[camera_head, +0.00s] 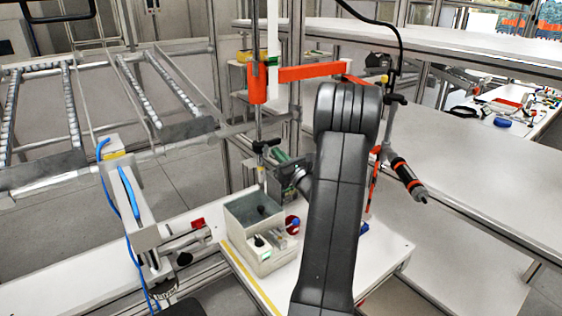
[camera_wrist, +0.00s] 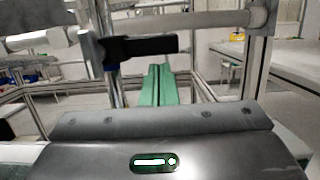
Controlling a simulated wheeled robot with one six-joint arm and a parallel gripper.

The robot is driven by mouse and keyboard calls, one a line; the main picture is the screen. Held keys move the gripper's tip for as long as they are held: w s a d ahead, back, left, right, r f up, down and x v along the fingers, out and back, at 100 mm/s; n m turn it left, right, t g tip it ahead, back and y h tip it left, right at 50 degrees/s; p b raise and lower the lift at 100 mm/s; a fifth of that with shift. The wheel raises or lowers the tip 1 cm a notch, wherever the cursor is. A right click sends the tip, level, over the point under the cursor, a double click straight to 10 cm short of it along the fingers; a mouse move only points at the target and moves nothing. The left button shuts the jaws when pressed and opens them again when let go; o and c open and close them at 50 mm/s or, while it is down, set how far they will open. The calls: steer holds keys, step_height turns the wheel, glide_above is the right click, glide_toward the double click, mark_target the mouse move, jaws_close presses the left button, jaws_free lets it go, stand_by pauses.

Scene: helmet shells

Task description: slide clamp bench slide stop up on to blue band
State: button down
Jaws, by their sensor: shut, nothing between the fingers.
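A black slide stop (camera_head: 265,147) sits on a thin upright metal rod (camera_head: 258,120), below an orange sleeve with an orange arm. In the wrist view the black stop (camera_wrist: 145,46) sticks out sideways from the rod, just beyond and above my fingertips. My gripper (camera_head: 279,155) is beside the stop on its right, partly hidden by my arm. Its green fingers (camera_wrist: 165,70) lie together, with nothing between them. I cannot tell if they touch the stop.
A grey box with controls (camera_head: 262,232) stands on the white bench below the rod. The orange arm (camera_head: 310,72) reaches right above my gripper. A screwdriver-like tool (camera_head: 408,178) hangs on the right. A blue-hosed fixture (camera_head: 130,205) is at left.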

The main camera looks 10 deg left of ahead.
mark_target(277, 142)
steer(key=shift+r, duration=0.2)
steer(key=shift+w+r, duration=0.2)
steer(key=shift+r, duration=1.25)
step_height(277, 142, down, 6)
steer(key=b, duration=0.4)
steer(key=shift+s+f+b, duration=0.1)
steer(key=shift+f+b, duration=0.05)
steer(key=shift+b, duration=0.2)
steer(key=v, duration=1)
steer(key=shift+r+b, duration=0.35)
steer(key=shift+b, duration=0.1)
